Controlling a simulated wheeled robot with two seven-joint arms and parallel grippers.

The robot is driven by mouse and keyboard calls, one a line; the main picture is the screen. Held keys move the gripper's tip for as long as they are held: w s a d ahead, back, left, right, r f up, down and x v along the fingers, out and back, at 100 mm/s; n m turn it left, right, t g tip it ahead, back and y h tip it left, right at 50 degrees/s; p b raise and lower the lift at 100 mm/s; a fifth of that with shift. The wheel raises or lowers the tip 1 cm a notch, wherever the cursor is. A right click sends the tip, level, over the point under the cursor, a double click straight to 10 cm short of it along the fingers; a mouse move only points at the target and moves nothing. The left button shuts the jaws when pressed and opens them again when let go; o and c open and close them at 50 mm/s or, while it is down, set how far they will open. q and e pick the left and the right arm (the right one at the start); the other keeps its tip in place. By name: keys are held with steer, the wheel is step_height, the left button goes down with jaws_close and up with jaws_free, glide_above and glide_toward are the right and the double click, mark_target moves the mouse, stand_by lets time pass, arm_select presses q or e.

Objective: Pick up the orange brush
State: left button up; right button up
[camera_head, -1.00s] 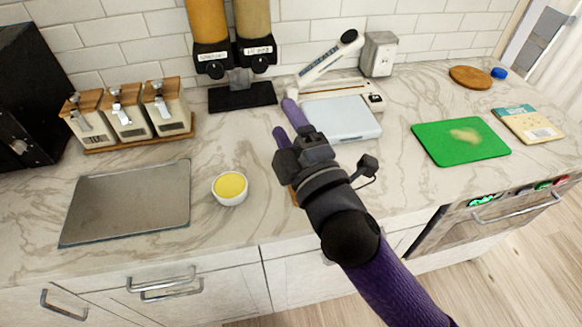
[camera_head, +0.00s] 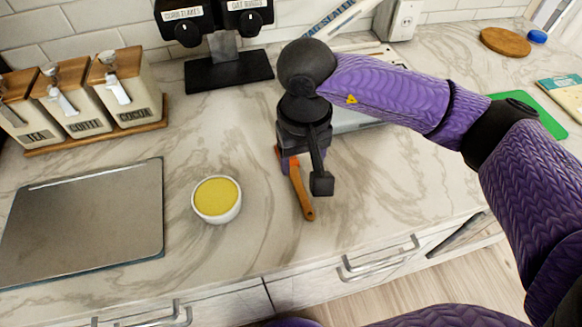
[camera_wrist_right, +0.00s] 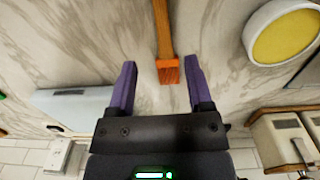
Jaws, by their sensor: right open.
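The orange brush (camera_head: 301,187) lies on the marble counter in the head view, partly hidden under my right gripper (camera_head: 290,162). Its wooden handle points toward the counter's front edge. In the right wrist view the brush's orange bristle head (camera_wrist_right: 168,71) sits between the two purple fingers of my right gripper (camera_wrist_right: 158,76), with a gap on each side. The gripper is open and points down at the counter, not closed on the brush. My left gripper is not in view.
A white bowl of yellow contents (camera_head: 216,199) stands left of the brush. A metal tray (camera_head: 85,222) lies farther left. Behind are the canisters (camera_head: 124,90), a dispenser (camera_head: 229,70) and a sealer, partly hidden by my arm. A green board (camera_head: 535,113) lies right.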

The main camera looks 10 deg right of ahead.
mark_target(299, 188)
step_height(299, 188, down, 6)
steer(key=shift+s+a+f+b, duration=0.1)
steer(key=shift+a+f+b, duration=0.1)
steer(key=shift+b, duration=0.15)
jaws_close()
